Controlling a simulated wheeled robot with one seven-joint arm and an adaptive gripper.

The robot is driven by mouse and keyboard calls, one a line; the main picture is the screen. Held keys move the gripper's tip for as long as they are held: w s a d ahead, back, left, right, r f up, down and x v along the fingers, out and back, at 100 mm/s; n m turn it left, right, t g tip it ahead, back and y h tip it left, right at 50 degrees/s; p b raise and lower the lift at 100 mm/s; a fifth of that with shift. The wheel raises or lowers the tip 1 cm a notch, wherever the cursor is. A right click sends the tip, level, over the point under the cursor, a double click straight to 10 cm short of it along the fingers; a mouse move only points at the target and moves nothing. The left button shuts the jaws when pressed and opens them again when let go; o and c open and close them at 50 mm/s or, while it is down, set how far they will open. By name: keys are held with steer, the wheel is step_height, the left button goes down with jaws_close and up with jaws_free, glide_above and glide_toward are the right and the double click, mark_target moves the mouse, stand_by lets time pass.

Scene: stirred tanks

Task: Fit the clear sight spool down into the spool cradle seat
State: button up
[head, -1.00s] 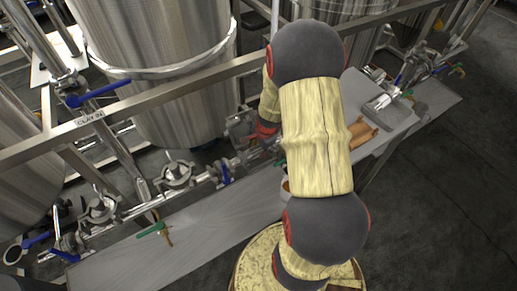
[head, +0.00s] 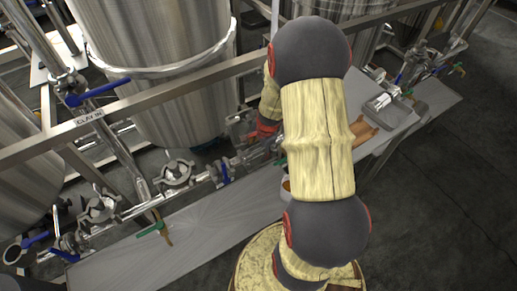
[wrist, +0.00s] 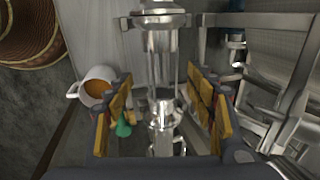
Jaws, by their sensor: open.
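The clear sight spool (wrist: 163,75) seems to be the see-through cylinder with metal end flanges in the middle of the wrist view. My gripper (wrist: 161,105) is open, with one yellow-padded finger on each side of it. Gaps show between the fingers and the cylinder. In the head view my arm hides most of the gripper, near the pipe run by the tank. I cannot pick out the spool cradle seat for sure. A grey block with a shiny cylinder (head: 381,103) stands on the bench at the right.
A white mug with orange liquid (wrist: 95,84) stands left of the fingers. A pipe run with valves (head: 178,174) lies behind the bench (head: 205,217). A brown curved piece (head: 365,131) lies at the right. The bench's left part is largely clear.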

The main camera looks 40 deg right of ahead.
steer(key=v, duration=1)
steer(key=shift+r, duration=0.4)
steer(key=shift+a, duration=0.1)
